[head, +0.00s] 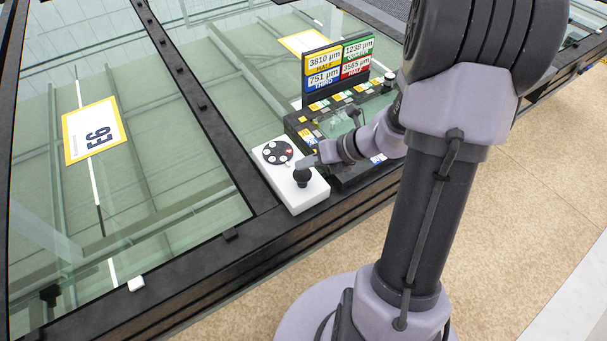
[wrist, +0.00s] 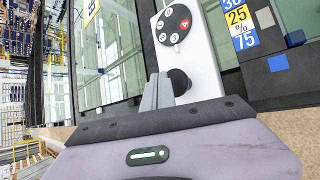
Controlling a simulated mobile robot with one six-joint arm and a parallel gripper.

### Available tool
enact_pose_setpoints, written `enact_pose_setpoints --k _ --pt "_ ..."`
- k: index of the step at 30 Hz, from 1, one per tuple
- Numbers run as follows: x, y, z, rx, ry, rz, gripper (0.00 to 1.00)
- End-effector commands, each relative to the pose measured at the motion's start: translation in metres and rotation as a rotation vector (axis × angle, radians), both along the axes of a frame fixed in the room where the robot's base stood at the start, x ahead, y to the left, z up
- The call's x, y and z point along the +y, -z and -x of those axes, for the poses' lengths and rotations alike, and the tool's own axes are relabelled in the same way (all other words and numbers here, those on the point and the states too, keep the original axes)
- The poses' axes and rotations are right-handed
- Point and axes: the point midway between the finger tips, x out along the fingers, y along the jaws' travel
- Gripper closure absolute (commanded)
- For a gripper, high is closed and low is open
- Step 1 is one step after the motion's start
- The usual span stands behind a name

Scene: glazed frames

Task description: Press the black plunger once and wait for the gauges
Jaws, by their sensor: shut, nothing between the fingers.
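A white box (head: 309,196) sits on the dark frame edge, with a round black dial face (head: 277,152) and a black plunger (head: 303,178) with a rounded knob. In the wrist view the plunger (wrist: 180,84) shows just right of my fingers, partly hidden by them, below the dial face (wrist: 173,24). My gripper (head: 307,162) is shut and empty, close beside the plunger; I cannot tell whether they touch. Its fingertips also show in the wrist view (wrist: 158,76). A display panel (head: 338,68) behind shows four coloured readouts: 3810, 1238, 751 and 3565 µm.
A dark console (head: 350,184) with coloured labels stands right of the white box, partly behind my arm. Large glass panes (head: 150,190) in dark frames lie to the left, one with a yellow-edged E6 sign (head: 94,130). Speckled tan floor (head: 530,165) lies right.

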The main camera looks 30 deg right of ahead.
Motion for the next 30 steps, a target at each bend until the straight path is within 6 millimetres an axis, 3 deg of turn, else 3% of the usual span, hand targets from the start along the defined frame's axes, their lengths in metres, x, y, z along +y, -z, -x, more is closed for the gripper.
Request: enact_pose_setpoints --k 30 --pt "0.0 0.014 0.0 0.0 0.0 0.0 1.0"
